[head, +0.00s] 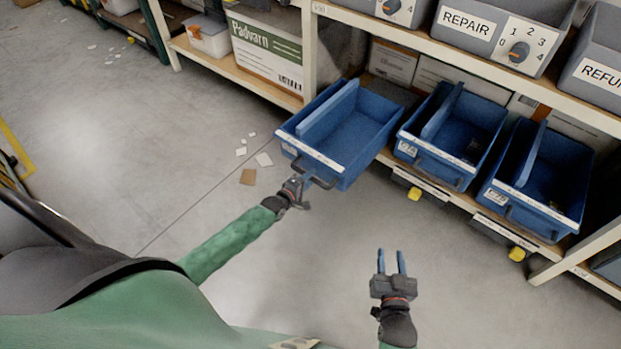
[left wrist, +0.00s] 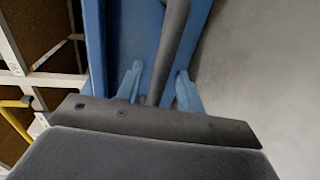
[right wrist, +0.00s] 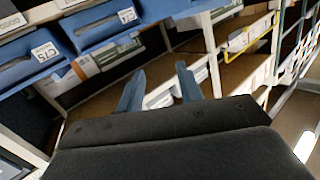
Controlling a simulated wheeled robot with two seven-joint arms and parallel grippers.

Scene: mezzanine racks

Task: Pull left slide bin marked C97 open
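The left slide bin (head: 352,135) is blue with a slanted divider. It juts well out from the shelf over the floor, and its label (head: 289,149) is too small to read. A dark bar handle (head: 318,178) is on its front; it also shows in the left wrist view (left wrist: 172,40). My left gripper (head: 300,182) is at this handle. Its fingers (left wrist: 158,90) are apart, with the bar running between or just beyond them; contact cannot be told. My right gripper (head: 391,258) is open and empty, over the floor, apart from the bins.
Two more blue bins, the middle one (head: 462,128) and the right one (head: 545,178), sit in the shelf (head: 455,198). Grey bins (head: 497,32) stand above. A Padvarn box (head: 266,52) is to the left. Paper scraps (head: 263,160) lie on open floor.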

